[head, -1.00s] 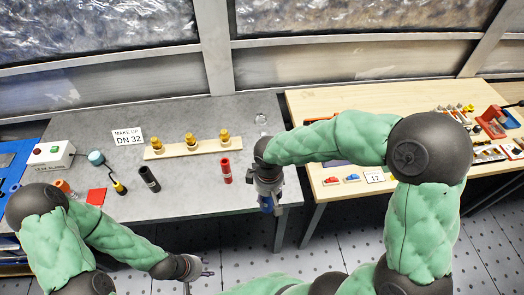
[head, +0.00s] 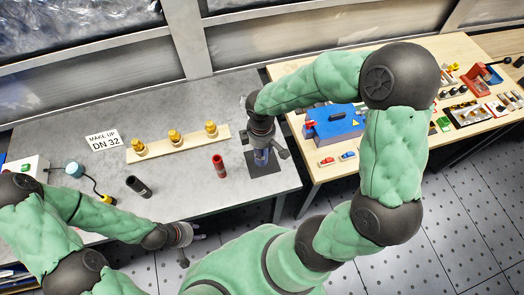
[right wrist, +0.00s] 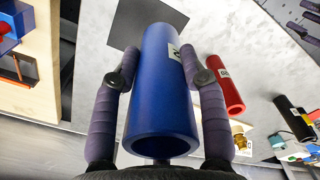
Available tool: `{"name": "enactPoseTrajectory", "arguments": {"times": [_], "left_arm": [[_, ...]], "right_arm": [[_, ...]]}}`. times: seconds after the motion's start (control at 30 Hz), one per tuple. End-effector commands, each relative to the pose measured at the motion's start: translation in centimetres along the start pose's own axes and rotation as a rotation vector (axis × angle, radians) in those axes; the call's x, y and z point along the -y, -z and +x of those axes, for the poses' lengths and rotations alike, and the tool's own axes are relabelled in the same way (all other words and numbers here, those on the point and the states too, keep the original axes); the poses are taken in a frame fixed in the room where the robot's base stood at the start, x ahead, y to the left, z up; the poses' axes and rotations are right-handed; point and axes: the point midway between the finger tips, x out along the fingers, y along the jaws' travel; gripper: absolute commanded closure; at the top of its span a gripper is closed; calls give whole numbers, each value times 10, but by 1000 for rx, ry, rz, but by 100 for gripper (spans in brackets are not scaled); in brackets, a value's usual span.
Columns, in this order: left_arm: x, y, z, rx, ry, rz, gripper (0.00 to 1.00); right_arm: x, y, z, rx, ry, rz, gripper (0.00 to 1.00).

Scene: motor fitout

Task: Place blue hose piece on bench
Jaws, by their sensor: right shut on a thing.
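The blue hose piece (right wrist: 160,95) is a thick hollow tube with a small white label. My right gripper (right wrist: 163,62) is shut around it, one finger on each side. In the head view the blue hose (head: 261,157) shows below my right gripper (head: 262,148), over a dark square (head: 266,187) at the right end of the grey bench (head: 190,198). I cannot tell whether the hose touches the bench. My left gripper (head: 194,249) looks open and empty, near the bench's front edge.
A red hose piece (head: 219,166) and a black hose piece (head: 139,187) stand on the bench. Behind them is a wooden strip (head: 157,152) with several brass fittings. A wooden table (head: 319,187) with a blue box (head: 335,126) adjoins on the right.

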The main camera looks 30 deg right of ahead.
Motion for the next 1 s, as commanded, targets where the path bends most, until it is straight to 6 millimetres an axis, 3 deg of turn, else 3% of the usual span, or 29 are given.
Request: {"name": "enactPoseTrajectory", "arguments": {"times": [0.03,0.23,0.47,0.7,1.0], "left_arm": [[1,0,4,0,0,0,60],[3,0,8,0,0,0,60],[3,0,9,0,0,0,60],[6,1,17,-1,0,0,60],[6,1,17,0,0,0,60]], "right_arm": [[-6,0,14,6,7,1,94],[-26,4,37,4,4,-1,94],[-35,6,47,2,2,-1,94],[-39,7,79,4,5,-1,94],[-40,7,82,2,2,-1,94]]}}
